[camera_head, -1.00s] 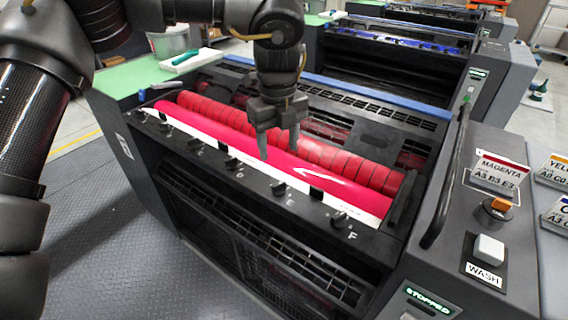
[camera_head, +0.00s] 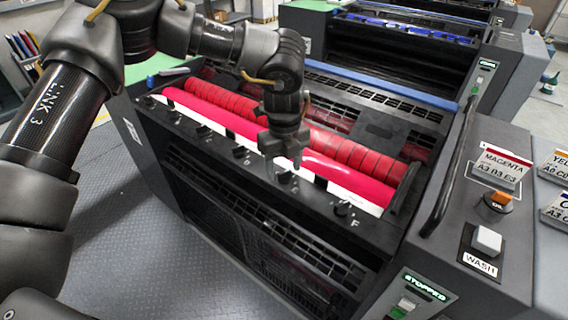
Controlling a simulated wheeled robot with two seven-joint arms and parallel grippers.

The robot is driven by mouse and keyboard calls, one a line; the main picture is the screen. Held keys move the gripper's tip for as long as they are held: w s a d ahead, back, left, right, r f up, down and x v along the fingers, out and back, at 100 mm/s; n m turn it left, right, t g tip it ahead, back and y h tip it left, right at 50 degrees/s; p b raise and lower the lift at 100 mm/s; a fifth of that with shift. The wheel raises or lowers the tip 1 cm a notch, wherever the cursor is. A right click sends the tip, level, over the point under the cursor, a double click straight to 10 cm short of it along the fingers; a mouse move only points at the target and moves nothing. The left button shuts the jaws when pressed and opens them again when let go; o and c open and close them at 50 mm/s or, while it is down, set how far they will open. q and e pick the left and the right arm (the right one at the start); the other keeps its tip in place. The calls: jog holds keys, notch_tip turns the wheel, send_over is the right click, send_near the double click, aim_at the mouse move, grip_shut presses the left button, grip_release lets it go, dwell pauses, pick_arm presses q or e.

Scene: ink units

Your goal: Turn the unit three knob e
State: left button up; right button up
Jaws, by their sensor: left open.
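The press unit with the magenta card (camera_head: 502,166) has a row of small black knobs along its front ledge, beside a pink-red roller (camera_head: 230,122). Knob E (camera_head: 285,178) is the second from the right end, next to knob F (camera_head: 342,208). My left gripper (camera_head: 284,166) points down, open and empty, with its fingertips right over knob E, one to either side of it in the picture. I cannot tell whether they touch it. My right gripper is not in view.
The panel at right has an orange-topped knob (camera_head: 498,202), a white wash button (camera_head: 487,240) and a lit "stopped" sign (camera_head: 427,287). A black handrail (camera_head: 452,165) rises at the unit's right end. More press units stand behind.

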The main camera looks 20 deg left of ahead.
pick_arm(q)
jog(key=shift+f, duration=0.15)
jog(key=c, duration=1)
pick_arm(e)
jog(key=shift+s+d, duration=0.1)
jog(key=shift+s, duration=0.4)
pick_arm(q)
jog(key=shift+m, duration=0.3)
jog(key=m, duration=0.4)
jog(key=shift+m, duration=0.3)
jog(key=shift+d+m+p, duration=0.1)
jog(key=shift+m+p, duration=0.3)
jog(key=shift+m, duration=1.9)
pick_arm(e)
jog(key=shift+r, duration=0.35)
pick_arm(q)
jog(key=o, duration=1)
